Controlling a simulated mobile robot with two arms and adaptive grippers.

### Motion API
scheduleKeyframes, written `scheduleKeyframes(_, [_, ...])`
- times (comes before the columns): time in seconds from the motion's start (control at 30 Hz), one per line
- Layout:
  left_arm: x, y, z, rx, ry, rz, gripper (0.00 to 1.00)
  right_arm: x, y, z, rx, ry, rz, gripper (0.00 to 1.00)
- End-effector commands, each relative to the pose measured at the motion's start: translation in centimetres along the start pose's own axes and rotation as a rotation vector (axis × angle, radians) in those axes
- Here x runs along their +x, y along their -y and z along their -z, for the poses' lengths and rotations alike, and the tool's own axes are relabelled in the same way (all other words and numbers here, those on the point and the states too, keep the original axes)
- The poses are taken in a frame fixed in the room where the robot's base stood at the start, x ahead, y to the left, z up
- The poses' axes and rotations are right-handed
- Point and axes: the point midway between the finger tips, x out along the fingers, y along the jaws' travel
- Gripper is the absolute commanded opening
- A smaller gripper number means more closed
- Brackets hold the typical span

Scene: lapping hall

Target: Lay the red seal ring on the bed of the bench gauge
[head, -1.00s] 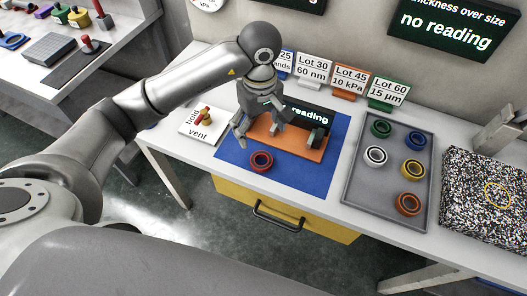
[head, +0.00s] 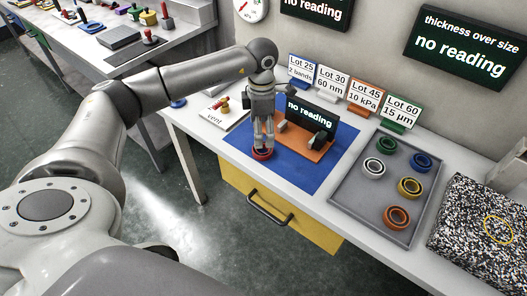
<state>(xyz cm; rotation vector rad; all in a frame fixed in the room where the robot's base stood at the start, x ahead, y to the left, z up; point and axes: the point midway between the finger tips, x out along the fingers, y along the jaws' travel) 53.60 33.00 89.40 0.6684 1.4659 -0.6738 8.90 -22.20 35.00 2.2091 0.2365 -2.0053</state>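The red seal ring (head: 262,155) lies on the blue mat (head: 304,178), in front of the bench gauge. My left gripper (head: 263,149) points straight down at the ring, with its fingertips at the ring and covering part of it. The fingers look close together, but whether they grip the ring cannot be told. The bench gauge has an orange bed (head: 316,154), grey blocks on it and a black display (head: 311,115) reading "no reading". The gripper hides the left part of the bed. My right gripper is not in view.
Lot cards (head: 333,82) stand behind the gauge. A speckled slab (head: 485,225) is at far right. The front of the mat is clear.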

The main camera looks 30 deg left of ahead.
Motion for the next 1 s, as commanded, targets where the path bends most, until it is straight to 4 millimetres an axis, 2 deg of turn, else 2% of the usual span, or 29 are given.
scheduleKeyframes(0.23, [1.9, 0.3, 0.1, 0.002, -0.001, 0.001, 0.8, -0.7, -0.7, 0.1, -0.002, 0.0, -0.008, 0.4])
scheduleKeyframes(0.5, [5.8, 0.7, 0.1, 0.003, 0.0, 0.001, 0.8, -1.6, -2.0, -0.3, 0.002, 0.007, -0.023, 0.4])
scheduleKeyframes(0.8, [6.3, 0.7, 0.1, 0.004, 0.001, -0.001, 0.8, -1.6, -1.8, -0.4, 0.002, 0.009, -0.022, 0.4])
scheduleKeyframes(1.0, [6.3, 0.7, 0.1, 0.004, 0.001, -0.001, 0.54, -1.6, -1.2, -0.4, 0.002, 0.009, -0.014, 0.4])
